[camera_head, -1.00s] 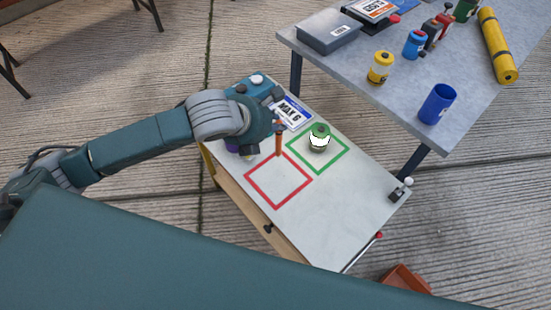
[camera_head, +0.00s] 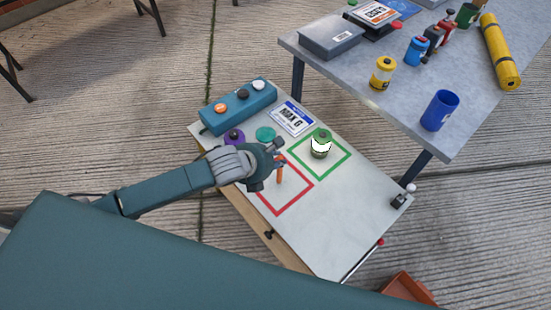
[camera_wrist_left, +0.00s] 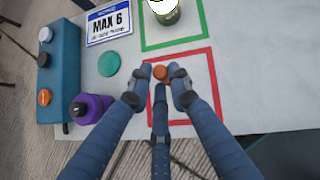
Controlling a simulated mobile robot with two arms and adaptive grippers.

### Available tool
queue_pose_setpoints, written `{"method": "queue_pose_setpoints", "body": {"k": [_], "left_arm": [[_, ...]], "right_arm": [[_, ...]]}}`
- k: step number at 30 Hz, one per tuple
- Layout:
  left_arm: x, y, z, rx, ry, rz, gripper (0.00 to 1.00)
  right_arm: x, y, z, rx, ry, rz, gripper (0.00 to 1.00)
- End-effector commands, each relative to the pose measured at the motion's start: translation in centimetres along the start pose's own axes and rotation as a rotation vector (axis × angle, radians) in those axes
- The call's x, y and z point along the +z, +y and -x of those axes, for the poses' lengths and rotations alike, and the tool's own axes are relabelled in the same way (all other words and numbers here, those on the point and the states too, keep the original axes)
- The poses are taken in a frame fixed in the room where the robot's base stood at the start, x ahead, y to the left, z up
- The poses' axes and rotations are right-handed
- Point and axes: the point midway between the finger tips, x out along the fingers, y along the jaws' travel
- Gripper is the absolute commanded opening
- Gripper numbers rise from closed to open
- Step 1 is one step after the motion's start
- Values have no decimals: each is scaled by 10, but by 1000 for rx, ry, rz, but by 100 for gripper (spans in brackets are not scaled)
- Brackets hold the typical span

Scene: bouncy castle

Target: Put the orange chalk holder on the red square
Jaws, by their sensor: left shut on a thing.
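The orange chalk holder (camera_head: 280,174) is a slim upright stick in my left gripper (camera_head: 278,162). In the left wrist view its round orange top (camera_wrist_left: 160,72) shows between the fingertips, which are shut on it. The red square (camera_head: 297,199) is an outline on the white tabletop. The holder is over the inside of the square, near its upper side. I cannot tell whether its lower end touches the table. My left wrist and forearm hide the square's left part in the head view. My right gripper is not in view.
A green square outline (camera_head: 341,164) with a green jar (camera_head: 321,146) lies just beyond. A purple bottle (camera_wrist_left: 90,108), a teal disc (camera_head: 265,134), a MAX 6 sign (camera_head: 291,118) and a teal button box (camera_head: 238,106) stand at the table's far left. The near right tabletop is clear.

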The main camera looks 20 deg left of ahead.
Motion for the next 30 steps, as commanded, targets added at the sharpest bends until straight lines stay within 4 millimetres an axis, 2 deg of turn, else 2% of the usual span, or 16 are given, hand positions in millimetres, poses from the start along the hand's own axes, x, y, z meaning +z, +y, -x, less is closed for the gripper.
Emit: {"method": "queue_pose_setpoints", "body": {"k": [6, 7, 9, 10, 21, 26, 30], "left_arm": [[-1, 0, -2, 1, 0, -1, 0], [-2, 0, -2, 1, 0, -1, 20], [-1, 0, -2, 0, 0, 0, 34], [-1, 0, -2, 0, 0, 0, 38], [1, 1, 4, 1, 0, -1, 38], [1, 1, 30, 1, -1, -4, 38], [1, 1, 61, 1, -1, -4, 38]], "right_arm": [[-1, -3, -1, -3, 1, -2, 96], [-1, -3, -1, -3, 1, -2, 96], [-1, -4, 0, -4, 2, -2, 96], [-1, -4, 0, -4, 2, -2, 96], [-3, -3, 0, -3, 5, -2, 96], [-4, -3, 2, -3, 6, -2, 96], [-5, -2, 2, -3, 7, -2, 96]]}}
